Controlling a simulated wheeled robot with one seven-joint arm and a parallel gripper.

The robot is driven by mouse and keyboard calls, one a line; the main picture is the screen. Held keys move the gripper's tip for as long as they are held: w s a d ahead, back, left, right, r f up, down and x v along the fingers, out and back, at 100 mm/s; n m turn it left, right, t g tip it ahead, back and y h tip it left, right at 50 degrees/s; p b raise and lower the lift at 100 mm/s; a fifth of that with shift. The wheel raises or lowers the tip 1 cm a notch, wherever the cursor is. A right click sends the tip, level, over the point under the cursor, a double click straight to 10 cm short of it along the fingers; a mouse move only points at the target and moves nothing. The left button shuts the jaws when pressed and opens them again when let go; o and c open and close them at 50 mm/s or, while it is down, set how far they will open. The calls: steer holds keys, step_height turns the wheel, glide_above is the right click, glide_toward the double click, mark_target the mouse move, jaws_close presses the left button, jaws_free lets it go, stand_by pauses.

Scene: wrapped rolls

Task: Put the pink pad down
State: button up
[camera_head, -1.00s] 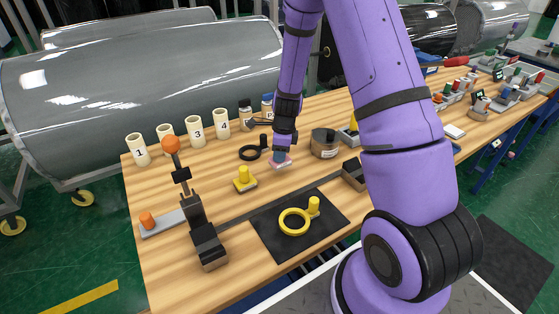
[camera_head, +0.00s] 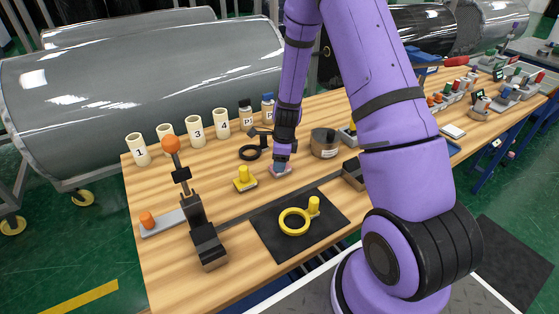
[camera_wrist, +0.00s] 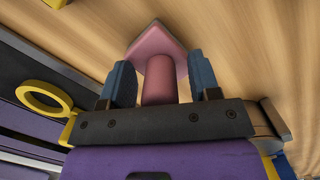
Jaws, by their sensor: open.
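The pink pad (camera_wrist: 158,40) is a flat square plate with a round pink handle (camera_wrist: 158,80). In the head view the pad (camera_head: 280,172) is on the wooden table (camera_head: 270,206), mostly hidden behind my gripper. My gripper (camera_head: 281,163) is directly above the pad, pointing down. In the wrist view its two blue fingers stand on either side of the handle, with a gap visible on both sides. The gripper is open around the handle.
A yellow pad with a knob (camera_head: 244,178) stands just left of the pink pad. A yellow ring (camera_head: 293,221) lies on a black mat (camera_head: 268,241) in front.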

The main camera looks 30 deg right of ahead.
steer(key=r, duration=0.8)
steer(key=s+d+r, duration=0.1)
steer(key=r, duration=0.3)
steer(key=shift+r, duration=0.25)
steer(key=s+a+r+n+t, duration=0.1)
steer(key=s+a+r+n, duration=0.1)
steer(key=s+r+n, duration=0.3)
steer(key=s+a+r+n, duration=0.1)
steer(key=a+r+n, duration=0.15)
steer(key=r, duration=0.45)
steer(key=s+a+r+n+t, duration=0.1)
steer(key=s+r+n, duration=0.25)
steer(key=r, duration=0.35)
steer(key=s+a+r+n+t, duration=0.1)
steer(key=s+r+n, duration=0.3)
steer(key=s+n, duration=0.3)
steer(key=s+a+r+n+t+h, duration=0.1)
steer(key=s+r+n, duration=0.3)
steer(key=s, duration=0.7)
steer(key=a+n, duration=0.1)
steer(key=n, duration=0.1)
steer(key=shift+r+n, duration=0.4)
steer(key=shift+o, duration=0.3)
steer(key=shift+s, duration=0.1)
